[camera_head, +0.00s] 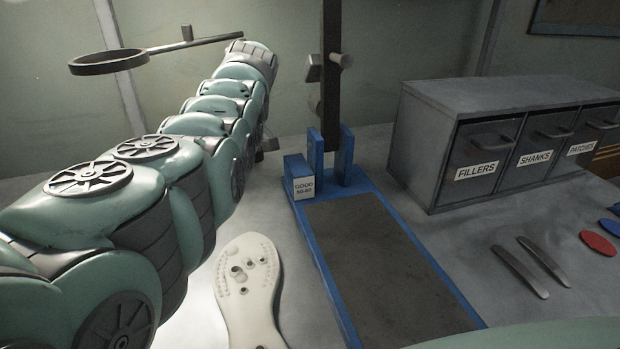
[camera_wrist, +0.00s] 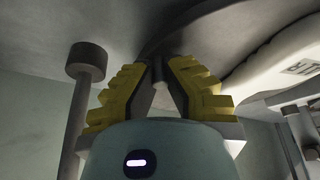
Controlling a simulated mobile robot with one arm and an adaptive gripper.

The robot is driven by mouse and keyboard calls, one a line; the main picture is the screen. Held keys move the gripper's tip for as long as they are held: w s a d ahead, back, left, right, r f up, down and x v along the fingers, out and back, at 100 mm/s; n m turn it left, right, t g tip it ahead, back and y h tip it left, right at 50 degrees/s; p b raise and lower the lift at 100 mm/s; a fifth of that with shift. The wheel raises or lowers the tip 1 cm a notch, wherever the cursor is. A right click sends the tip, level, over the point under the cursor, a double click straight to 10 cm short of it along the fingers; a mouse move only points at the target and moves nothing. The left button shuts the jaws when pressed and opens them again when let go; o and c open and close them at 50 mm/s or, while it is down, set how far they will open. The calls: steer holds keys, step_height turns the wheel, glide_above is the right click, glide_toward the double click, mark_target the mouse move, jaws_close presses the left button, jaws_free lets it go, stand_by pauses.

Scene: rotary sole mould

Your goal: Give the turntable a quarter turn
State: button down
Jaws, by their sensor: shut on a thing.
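My gripper (camera_wrist: 160,72) shows in the wrist view, with ridged yellow fingers closed around a dark grey post (camera_wrist: 158,74). The post's far end meets a dark curved band (camera_wrist: 185,30), and I cannot tell for sure whether this is the turntable's rim. A second post with a round grey knob (camera_wrist: 88,58) stands to the left of the fingers, apart from them. A pale curved piece with a label (camera_wrist: 285,62) is at the right. In the head view my arm hides the gripper, and the turntable is not clearly visible there.
A pale sole (camera_head: 248,285) with holes lies on the bench. A blue frame with a dark pad (camera_head: 385,265) stands right of it. A grey drawer cabinet (camera_head: 415,155) is at the back right. Metal strips (camera_head: 520,268) lie before it. A ring on a rod (camera_head: 107,62) is upper left.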

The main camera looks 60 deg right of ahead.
steer(key=shift+w+a, duration=0.1)
steer(key=shift+a, duration=0.1)
steer(key=c, duration=1.2)
jaws_free()
steer(key=shift+c, duration=0.2)
steer(key=shift+o, duration=1.4)
steer(key=v, duration=1.2)
steer(key=shift+r, duration=0.1)
